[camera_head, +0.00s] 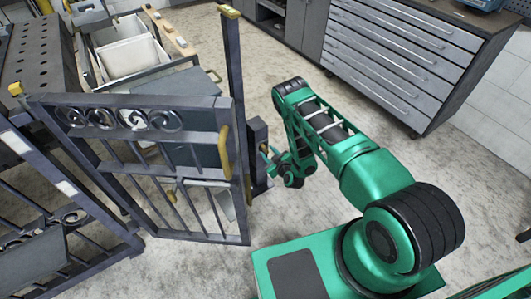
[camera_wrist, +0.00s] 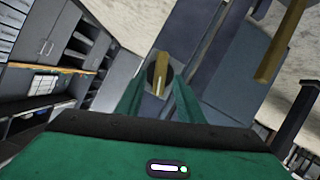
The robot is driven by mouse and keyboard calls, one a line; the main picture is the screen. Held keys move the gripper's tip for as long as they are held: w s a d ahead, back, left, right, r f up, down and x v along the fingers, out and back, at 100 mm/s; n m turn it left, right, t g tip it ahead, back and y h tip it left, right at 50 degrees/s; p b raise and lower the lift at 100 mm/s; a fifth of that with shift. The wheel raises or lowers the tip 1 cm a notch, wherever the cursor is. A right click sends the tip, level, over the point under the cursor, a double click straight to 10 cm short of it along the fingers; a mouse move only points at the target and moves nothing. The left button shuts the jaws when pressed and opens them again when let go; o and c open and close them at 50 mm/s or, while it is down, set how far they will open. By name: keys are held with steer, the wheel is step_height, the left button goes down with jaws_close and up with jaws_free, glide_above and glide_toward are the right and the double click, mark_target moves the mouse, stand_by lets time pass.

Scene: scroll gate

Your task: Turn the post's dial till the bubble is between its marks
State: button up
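The dark post (camera_head: 233,75) with a brass cap stands at the gate's right edge. A dark box (camera_head: 258,135) sits on its right side, and my gripper (camera_head: 268,160) is beside that box. In the wrist view, a brass bar on a dark round piece, apparently the dial (camera_wrist: 161,72), lies between the fingertips of my gripper (camera_wrist: 162,82). The green fingers stand on either side of the bar with a gap visible, so the gripper looks open around it. I cannot make out the bubble or its marks in either view.
The scroll gate (camera_head: 150,180) with a yellow handle (camera_head: 223,152) stands left of the post. A second gate panel (camera_head: 60,210) is at far left. A grey drawer cabinet (camera_head: 400,55) stands at back right. The floor between is clear.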

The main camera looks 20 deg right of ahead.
steer(key=shift+x, duration=1.15)
jaws_close()
steer(key=shift+m+y, duration=0.4)
steer(key=shift+m, duration=0.3)
jaws_free()
